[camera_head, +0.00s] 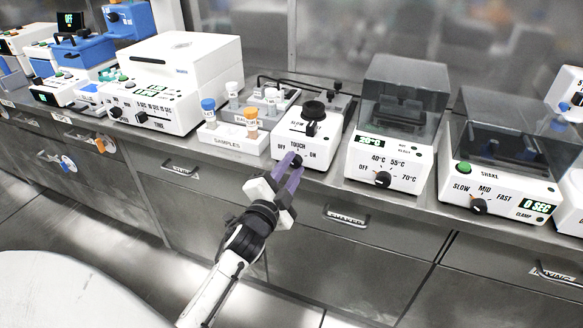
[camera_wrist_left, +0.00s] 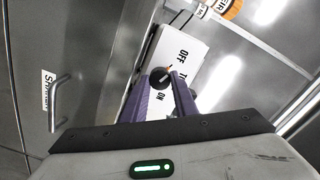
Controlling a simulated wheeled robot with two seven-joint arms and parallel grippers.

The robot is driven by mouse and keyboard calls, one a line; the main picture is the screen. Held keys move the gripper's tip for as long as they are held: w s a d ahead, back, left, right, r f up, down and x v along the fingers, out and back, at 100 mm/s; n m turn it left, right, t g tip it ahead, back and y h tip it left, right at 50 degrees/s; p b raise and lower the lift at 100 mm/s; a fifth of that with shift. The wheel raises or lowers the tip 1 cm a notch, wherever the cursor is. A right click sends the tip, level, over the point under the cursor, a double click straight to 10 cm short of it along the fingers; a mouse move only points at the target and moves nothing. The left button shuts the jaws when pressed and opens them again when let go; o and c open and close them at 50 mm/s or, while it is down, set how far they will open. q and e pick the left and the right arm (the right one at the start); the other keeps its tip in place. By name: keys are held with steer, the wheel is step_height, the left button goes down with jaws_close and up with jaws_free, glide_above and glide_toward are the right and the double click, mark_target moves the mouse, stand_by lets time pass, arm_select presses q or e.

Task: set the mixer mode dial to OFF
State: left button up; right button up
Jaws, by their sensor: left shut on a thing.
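The mixer (camera_head: 308,137) is a white box with a black cup on top and a front panel marked OFF, TOUCH and ON. Its black mode dial (camera_head: 297,161) is low on that panel, partly hidden by my fingers. My left gripper (camera_head: 290,172) has purple fingers shut on the dial from the front. In the left wrist view the round dial (camera_wrist_left: 160,77) sits between the fingertips (camera_wrist_left: 162,84), with the OFF label beside it and TOUCH partly covered. I cannot tell for sure which mark its pointer faces. My right gripper is not in view.
A heater with a clear grey lid (camera_head: 398,130) stands right of the mixer, and a shaker (camera_head: 500,175) beyond it. A sample rack (camera_head: 232,137) with capped vials stands left. Drawer handles (camera_head: 346,219) jut from the bench front below.

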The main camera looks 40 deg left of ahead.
arm_select(q)
steer(key=shift+f, duration=0.1)
steer(key=o, duration=0.8)
steer(key=v, duration=0.7)
steer(key=shift+s, duration=0.25)
steer(key=s+d+f+n+g+h, duration=0.2)
steer(key=s+d+f+g, duration=0.1)
steer(key=s+d+f, duration=0.3)
steer(key=s+d+f+n+g+h, duration=0.2)
steer(key=s+d+f, duration=0.4)
steer(key=f, duration=0.3)
steer(key=s+d+f+n+g+h, duration=0.2)
steer(key=s+d+f+g+h, duration=0.1)
steer(key=s+d+f, duration=0.3)
steer(key=shift+s+f+n+g, duration=0.3)
steer(key=shift+s+f+g, duration=0.1)
steer(key=shift+s+f, duration=0.75)
